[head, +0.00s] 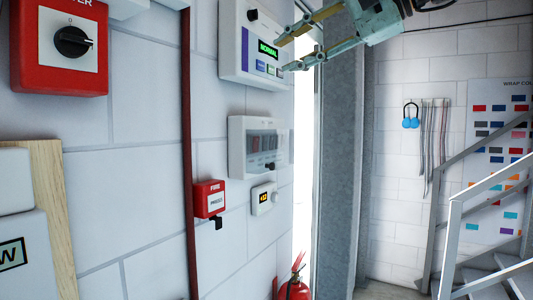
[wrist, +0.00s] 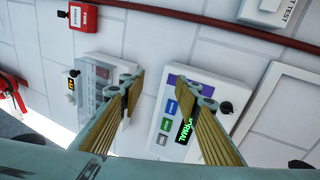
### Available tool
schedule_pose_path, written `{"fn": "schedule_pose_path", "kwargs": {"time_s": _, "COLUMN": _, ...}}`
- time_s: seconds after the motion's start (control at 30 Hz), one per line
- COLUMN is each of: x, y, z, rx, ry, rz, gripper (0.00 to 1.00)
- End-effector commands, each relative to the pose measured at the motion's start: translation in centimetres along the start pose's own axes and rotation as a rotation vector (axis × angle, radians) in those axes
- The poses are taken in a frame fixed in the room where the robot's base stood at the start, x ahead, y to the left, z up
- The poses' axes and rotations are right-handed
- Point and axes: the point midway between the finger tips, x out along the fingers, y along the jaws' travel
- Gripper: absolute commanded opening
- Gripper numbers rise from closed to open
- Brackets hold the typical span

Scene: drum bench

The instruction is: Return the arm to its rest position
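My gripper (head: 283,55) comes in from the top right of the head view. Its two fingers are apart with nothing between them, and they point left toward the white panel (head: 233,50) with a green "NORMAL" display. In the wrist view my gripper (wrist: 169,86) is also open, with the white panel (wrist: 163,138) behind and between the fingers. The right finger hides part of that panel. I cannot tell how far the fingertips are from the panel, and no contact is visible.
A clear-covered box (head: 236,150), a small orange-display unit (head: 263,198) and a red fire box (head: 209,199) are on the wall. A red switch (head: 60,50) is at left, a pipe (head: 187,130) beside it. Stairs (head: 480,230) stand right; an extinguisher (head: 294,290) is below.

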Motion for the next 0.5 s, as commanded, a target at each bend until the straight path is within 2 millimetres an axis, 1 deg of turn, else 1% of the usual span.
{"fn": "schedule_pose_path", "kwargs": {"time_s": 0.03, "x": 0.1, "y": 1.6, "z": 1.1, "rx": -0.006, "ry": 0.003, "rz": 0.034, "gripper": 0.30}}
{"fn": "schedule_pose_path", "kwargs": {"time_s": 0.23, "x": 0.0, "y": 8.7, "z": 5.1, "rx": -0.037, "ry": 0.012, "rz": 0.183, "gripper": 0.30}}
{"fn": "schedule_pose_path", "kwargs": {"time_s": 0.37, "x": -0.5, "y": 13.3, "z": 7.8, "rx": -0.067, "ry": 0.015, "rz": 0.279, "gripper": 0.30}}
{"fn": "schedule_pose_path", "kwargs": {"time_s": 0.4, "x": -0.7, "y": 14.8, "z": 8.6, "rx": -0.077, "ry": 0.015, "rz": 0.308, "gripper": 0.30}}
{"fn": "schedule_pose_path", "kwargs": {"time_s": 0.47, "x": -1.2, "y": 16.9, "z": 9.8, "rx": -0.093, "ry": 0.015, "rz": 0.351, "gripper": 0.30}}
{"fn": "schedule_pose_path", "kwargs": {"time_s": 0.5, "x": -1.5, "y": 18.5, "z": 10.6, "rx": -0.104, "ry": 0.014, "rz": 0.381, "gripper": 0.30}}
